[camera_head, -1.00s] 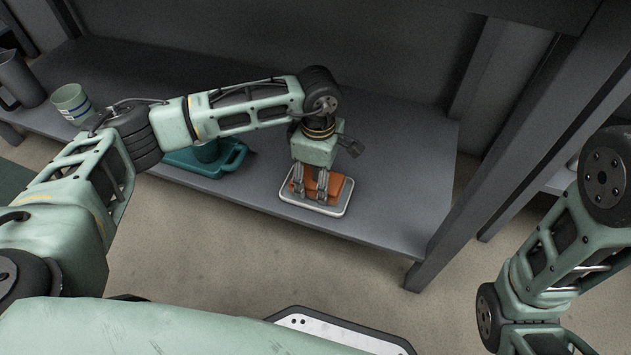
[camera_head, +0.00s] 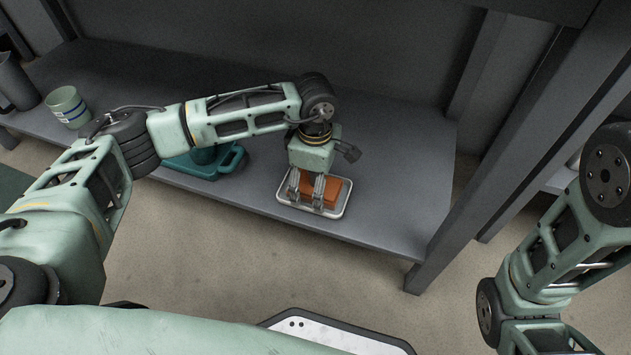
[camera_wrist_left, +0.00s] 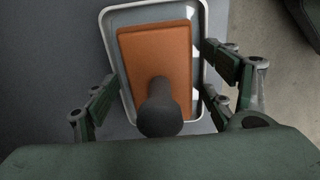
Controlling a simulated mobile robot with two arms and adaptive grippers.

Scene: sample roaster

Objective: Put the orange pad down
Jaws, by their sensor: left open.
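The orange pad (camera_head: 334,190) lies flat inside a white-rimmed tray (camera_head: 346,208) on the grey shelf. In the left wrist view the orange pad (camera_wrist_left: 178,55) fills much of the tray (camera_wrist_left: 203,20), and a dark rounded knob (camera_wrist_left: 160,112) shows over its near part. My left gripper (camera_head: 307,200) is just above the tray, pointing down. In the left wrist view its fingers (camera_wrist_left: 160,90) are open, one on each side of the pad, apart from it. My right gripper is out of view; only my right arm shows at the right.
The grey shelf (camera_head: 385,150) has free room right of and behind the tray. A teal piece (camera_head: 212,162) with a handle stands left of the tray. A pale green cup (camera_head: 68,105) and a dark jug (camera_head: 15,85) are farther left. A shelf post (camera_head: 455,235) stands at the right.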

